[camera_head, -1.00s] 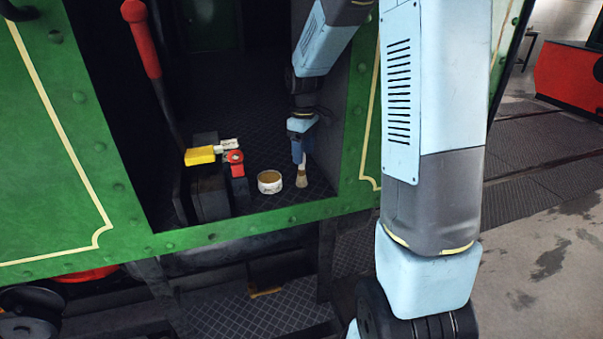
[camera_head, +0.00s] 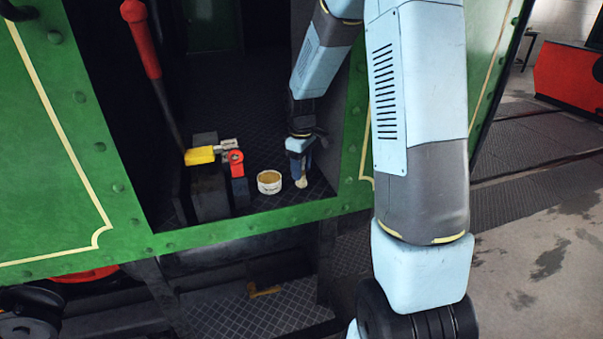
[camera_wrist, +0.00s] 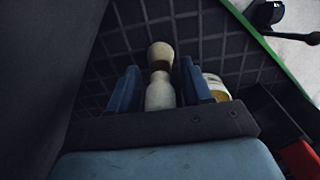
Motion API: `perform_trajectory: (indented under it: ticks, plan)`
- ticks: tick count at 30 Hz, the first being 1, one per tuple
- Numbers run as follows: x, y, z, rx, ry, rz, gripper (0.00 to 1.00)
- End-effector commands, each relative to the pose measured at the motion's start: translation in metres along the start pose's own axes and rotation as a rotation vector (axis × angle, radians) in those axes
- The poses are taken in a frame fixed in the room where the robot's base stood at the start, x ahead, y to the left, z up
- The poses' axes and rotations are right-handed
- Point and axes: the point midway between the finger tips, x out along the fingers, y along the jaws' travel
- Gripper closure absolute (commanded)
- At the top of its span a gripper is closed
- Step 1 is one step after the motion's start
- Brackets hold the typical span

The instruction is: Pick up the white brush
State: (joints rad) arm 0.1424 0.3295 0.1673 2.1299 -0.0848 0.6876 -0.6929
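The white brush (camera_wrist: 160,92) stands between the two blue fingers of my gripper (camera_wrist: 165,88) in the wrist view. Its pale handle is nearest the palm, and its bristle end points away over the dark floor plate. Small gaps show between the handle and the fingers, so the gripper is open around it. In the head view my gripper (camera_head: 301,168) is low over the tram floor. It hides most of the brush; only the pale bristle end (camera_head: 301,182) shows below the fingers.
A round white tin (camera_head: 269,182) stands just left of my gripper, also beside the right finger in the wrist view (camera_wrist: 216,88). A yellow-handled lever (camera_head: 199,155) and a red fitting (camera_head: 236,163) are further left. The green doorway wall (camera_head: 352,150) is close on the right.

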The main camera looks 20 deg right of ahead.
Motion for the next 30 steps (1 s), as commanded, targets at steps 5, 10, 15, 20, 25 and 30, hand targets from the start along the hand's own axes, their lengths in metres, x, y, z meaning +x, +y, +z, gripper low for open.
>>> perform_trajectory:
  ticks: [5,10,15,20,25,30]
  plan:
    - [0.0,0.0,0.0,0.0,0.0,0.0,0.68]
    - [0.0,0.0,0.0,-0.001,0.0,0.0,0.85]
    - [0.0,0.0,0.0,-0.001,0.0,0.0,1.0]
    - [0.0,0.0,-0.001,-0.001,0.0,0.0,1.0]
    - [-0.004,0.0,-0.001,-0.001,0.0,0.0,1.0]
    - [-0.023,0.0,-0.001,-0.001,0.002,0.003,1.0]
